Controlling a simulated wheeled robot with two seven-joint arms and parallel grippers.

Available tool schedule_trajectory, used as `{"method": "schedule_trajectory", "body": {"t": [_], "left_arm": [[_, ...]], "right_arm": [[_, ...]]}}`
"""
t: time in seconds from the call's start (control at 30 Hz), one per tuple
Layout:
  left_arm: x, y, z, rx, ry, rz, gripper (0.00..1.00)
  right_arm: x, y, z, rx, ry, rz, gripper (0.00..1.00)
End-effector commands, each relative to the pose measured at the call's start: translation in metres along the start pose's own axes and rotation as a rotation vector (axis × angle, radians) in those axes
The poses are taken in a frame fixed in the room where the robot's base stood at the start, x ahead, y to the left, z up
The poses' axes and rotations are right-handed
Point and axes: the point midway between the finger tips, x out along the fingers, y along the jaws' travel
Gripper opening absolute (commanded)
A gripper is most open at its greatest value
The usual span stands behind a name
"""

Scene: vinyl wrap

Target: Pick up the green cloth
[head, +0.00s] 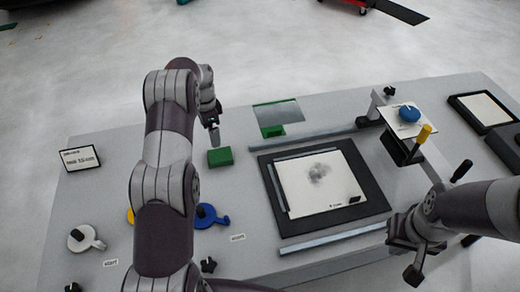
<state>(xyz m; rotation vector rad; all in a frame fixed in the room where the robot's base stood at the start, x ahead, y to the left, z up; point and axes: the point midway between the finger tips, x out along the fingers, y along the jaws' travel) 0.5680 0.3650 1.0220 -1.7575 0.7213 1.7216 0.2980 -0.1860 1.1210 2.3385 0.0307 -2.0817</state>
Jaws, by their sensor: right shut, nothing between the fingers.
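A small green block-like piece (220,157), which looks like the folded green cloth, lies on the grey table behind the middle, left of the black-framed board. My left arm reaches over the table, and its gripper (214,138) points down just behind and above the green piece. It is small and seen edge-on, so its opening and any contact are unclear. My right gripper (412,272) is at the table's front right, shut and empty, far from the green piece. A green-edged item with a grey sheet (278,116) lies farther back.
A black-framed board (375,196) with a white printed sheet (318,183) fills the middle. A stand (403,150) with a blue knob and yellow handle is at right. Blue (207,216) and white (82,238) round tools lie front left. A small sign (80,158) stands at far left.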

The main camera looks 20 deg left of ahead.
Motion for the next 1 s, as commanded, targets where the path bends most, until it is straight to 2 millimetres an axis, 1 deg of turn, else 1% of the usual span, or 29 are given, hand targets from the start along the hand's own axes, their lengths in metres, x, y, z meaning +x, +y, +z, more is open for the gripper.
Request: {"method": "schedule_trajectory", "body": {"t": [0.03,0.13,0.23,0.27,0.47,0.6,0.67,0.77,0.8,0.87,1.0], "left_arm": [[-0.004,-0.003,0.000,0.068,-0.001,0.001,0.99],[-0.003,0.003,0.002,0.177,-0.011,0.029,0.99],[0.007,0.004,0.002,0.217,-0.011,0.031,0.99],[0.013,0.004,0.002,0.219,-0.010,0.030,0.99],[0.062,0.006,0.002,0.217,-0.010,0.029,0.99],[0.075,0.006,0.001,0.217,-0.010,0.030,0.99],[0.082,0.007,-0.001,0.217,-0.011,0.032,0.99],[0.099,0.007,-0.006,0.215,-0.011,0.030,0.99],[0.107,0.007,-0.005,0.215,-0.011,0.031,0.99],[0.116,0.007,-0.005,0.215,-0.010,0.030,0.99],[0.123,0.007,-0.005,0.215,-0.009,0.028,0.99]], "right_arm": [[0.002,0.000,0.000,0.000,0.000,0.000,0.00],[0.003,0.000,0.000,0.000,0.000,0.000,0.00],[0.013,0.000,0.001,0.000,0.000,0.000,0.00],[0.018,0.000,0.002,0.000,0.000,0.000,0.00],[0.067,0.000,0.008,0.000,0.000,0.000,0.00],[0.062,0.000,0.007,0.000,0.000,0.000,0.00],[0.054,0.000,0.006,0.000,0.000,0.000,0.00],[0.042,0.000,0.005,0.000,0.001,0.000,0.00],[0.042,0.000,0.005,0.000,0.001,0.000,0.00],[0.041,0.000,0.004,0.000,0.001,0.000,0.00],[0.042,0.000,0.005,0.000,0.000,0.000,0.00]]}}
